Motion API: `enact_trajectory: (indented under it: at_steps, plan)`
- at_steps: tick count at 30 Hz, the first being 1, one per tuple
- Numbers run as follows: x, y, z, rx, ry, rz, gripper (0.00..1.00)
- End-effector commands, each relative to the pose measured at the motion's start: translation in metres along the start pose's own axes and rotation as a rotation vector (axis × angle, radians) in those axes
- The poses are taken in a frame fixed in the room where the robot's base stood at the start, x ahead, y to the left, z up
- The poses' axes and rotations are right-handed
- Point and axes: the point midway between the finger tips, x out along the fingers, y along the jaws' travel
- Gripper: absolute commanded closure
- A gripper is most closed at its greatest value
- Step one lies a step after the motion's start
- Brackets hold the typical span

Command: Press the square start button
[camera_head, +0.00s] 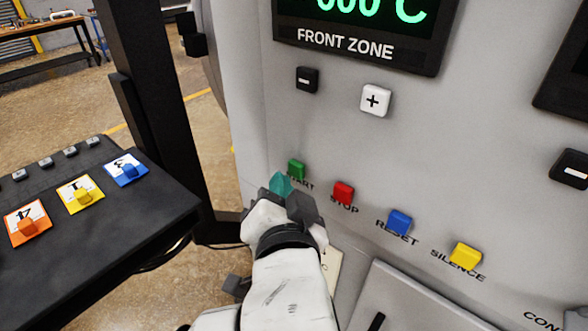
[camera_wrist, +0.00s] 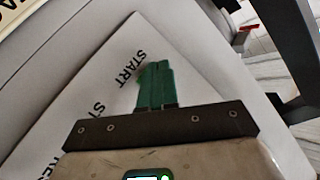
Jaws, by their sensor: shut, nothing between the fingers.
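The square green start button (camera_head: 297,168) sits on the pale grey furnace panel, above its partly covered START label. My gripper (camera_head: 281,181) has teal fingers and is just below and left of the button in the head view. In the wrist view my gripper (camera_wrist: 155,84) is shut and empty, its fingers pointing at the panel beside the START label (camera_wrist: 130,68). There the button is hidden behind the fingers or blends with them. I cannot tell whether the fingertips touch the button.
Right of the start button are the red stop (camera_head: 344,192), blue reset (camera_head: 399,222) and yellow silence (camera_head: 464,255) buttons. Minus (camera_head: 307,80) and plus (camera_head: 375,100) buttons sit above, under a display (camera_head: 365,30). A dark console (camera_head: 95,235) stands left.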

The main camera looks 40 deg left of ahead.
Motion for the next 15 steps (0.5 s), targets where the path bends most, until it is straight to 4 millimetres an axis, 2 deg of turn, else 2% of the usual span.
enact_trajectory:
  at_steps: [15]
  plan:
    - [0.0052,0.0034,-0.0044,0.000,0.000,-0.001,1.00]
